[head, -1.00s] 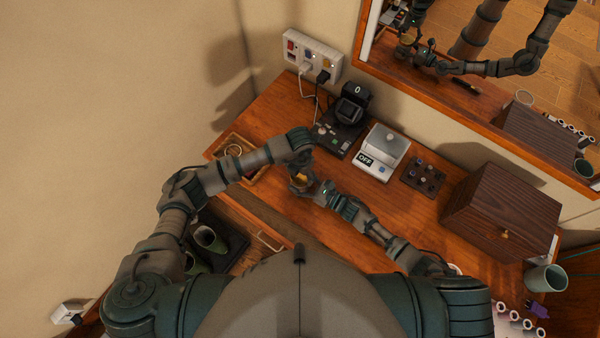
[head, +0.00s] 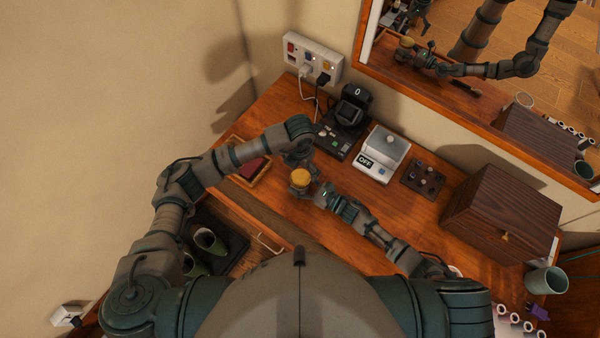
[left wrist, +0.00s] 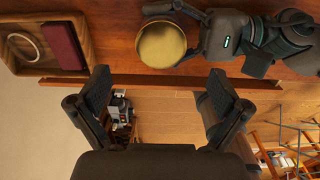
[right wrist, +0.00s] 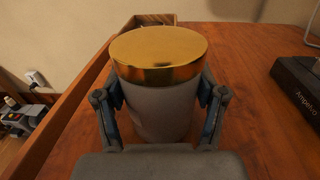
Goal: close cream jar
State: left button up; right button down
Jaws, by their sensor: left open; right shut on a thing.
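The cream jar (right wrist: 160,105) has a frosted grey body and stands upright on the wooden table. Its gold lid (right wrist: 160,52) sits level on top and covers the mouth in the right wrist view. The lid also shows in the head view (head: 300,178) and from above in the left wrist view (left wrist: 162,45). My right gripper (head: 318,195) is shut on the jar's body, one finger on each side below the lid. My left gripper (left wrist: 160,85) is open and empty, apart from the lid and close beside the jar.
A wooden tray (left wrist: 85,20) with a dark red block and a ring lies left of the jar. A black device (head: 342,135), a scale (head: 381,153) and a dark wooden box (head: 503,205) stand behind and to the right. The table's front edge is close to the jar.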

jog(key=shift+f, duration=0.1)
pick_arm(q)
notch_tip(320, 180, up, 6)
jog(key=shift+f, duration=0.15)
pick_arm(e)
grip_release()
jog(key=shift+d, duration=0.1)
jog(key=v, duration=1.2)
jog(key=shift+w, duration=0.1)
